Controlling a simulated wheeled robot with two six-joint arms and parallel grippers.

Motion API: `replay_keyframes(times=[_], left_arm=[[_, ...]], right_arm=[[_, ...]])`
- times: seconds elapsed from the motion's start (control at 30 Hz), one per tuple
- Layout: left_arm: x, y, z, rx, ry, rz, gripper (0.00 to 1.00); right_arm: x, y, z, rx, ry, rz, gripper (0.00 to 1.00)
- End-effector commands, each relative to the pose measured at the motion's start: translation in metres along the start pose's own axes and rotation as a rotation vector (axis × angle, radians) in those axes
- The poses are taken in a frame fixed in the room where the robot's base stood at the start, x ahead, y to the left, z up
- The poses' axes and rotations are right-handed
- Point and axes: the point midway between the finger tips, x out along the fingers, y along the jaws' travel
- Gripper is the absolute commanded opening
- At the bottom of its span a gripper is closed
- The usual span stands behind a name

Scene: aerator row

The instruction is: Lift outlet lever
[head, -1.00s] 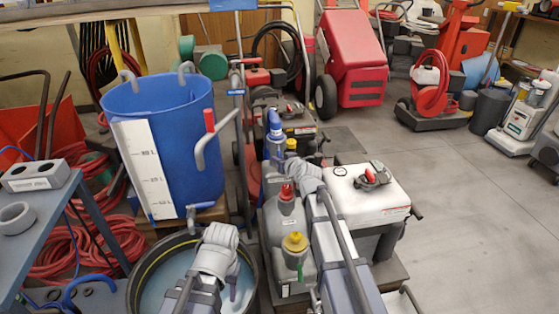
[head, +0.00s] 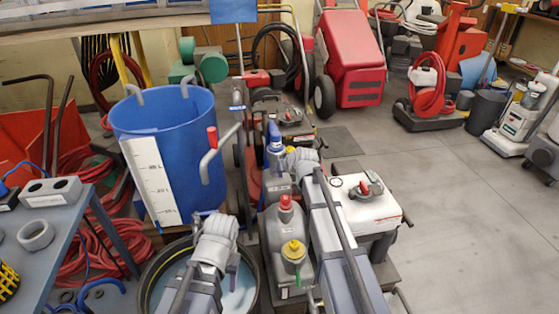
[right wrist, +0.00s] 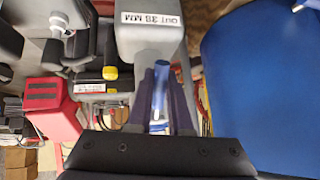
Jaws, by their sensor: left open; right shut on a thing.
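In the right wrist view, the blue lever (right wrist: 159,88) stands between the two dark fingers of my right gripper (right wrist: 160,92), which is shut on it. Its upper end meets a grey block (right wrist: 150,35) with a label that seems to read "OUT 38 MM". In the head view, a blue upright part (head: 274,138) shows just left of my right wrist; the right fingertips are hard to make out there. My left gripper (head: 233,272) is open and empty, pointing down above a round dark tub (head: 150,268) holding pale liquid.
A blue tank (head: 190,110) with a white litre scale and a red-tipped grey pipe (head: 215,150) stands to the left. Open floor lies at right.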

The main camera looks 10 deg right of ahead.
Motion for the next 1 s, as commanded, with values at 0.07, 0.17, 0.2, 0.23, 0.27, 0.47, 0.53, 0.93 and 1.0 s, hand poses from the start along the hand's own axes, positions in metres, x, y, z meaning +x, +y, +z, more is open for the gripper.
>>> replay_keyframes(times=[0.07,0.17,0.2,0.23,0.27,0.47,0.53,0.93,1.0], left_arm=[[-0.024,-0.002,0.002,-0.001,0.0,0.003,0.5],[-0.04,-0.003,0.002,-0.002,0.0,0.006,0.5],[-0.046,-0.003,0.003,-0.002,0.0,0.007,0.5],[-0.05,-0.004,0.003,-0.002,0.0,0.008,0.5],[-0.054,-0.004,0.003,-0.002,0.0,0.008,0.5],[-0.078,-0.006,0.005,-0.002,0.0,0.009,0.5],[-0.084,-0.007,0.005,-0.002,0.0,0.009,0.5],[-0.102,-0.009,0.006,-0.002,0.0,0.009,0.5],[-0.102,-0.009,0.006,-0.002,0.0,0.009,0.5]], right_arm=[[-0.009,-0.002,-0.011,0.014,-0.071,0.0,0.0],[-0.013,-0.003,-0.012,0.033,-0.164,0.001,0.0],[-0.015,-0.003,-0.012,0.04,-0.201,0.001,0.0],[-0.016,-0.004,-0.012,0.045,-0.229,0.002,0.0],[-0.017,-0.004,-0.013,0.051,-0.258,0.003,0.0],[-0.025,-0.005,-0.016,0.087,-0.442,0.004,0.0],[-0.027,-0.006,-0.017,0.101,-0.503,0.005,0.0],[-0.037,-0.008,-0.023,0.155,-0.777,0.008,0.0],[-0.039,-0.008,-0.024,0.161,-0.808,0.008,0.0]])
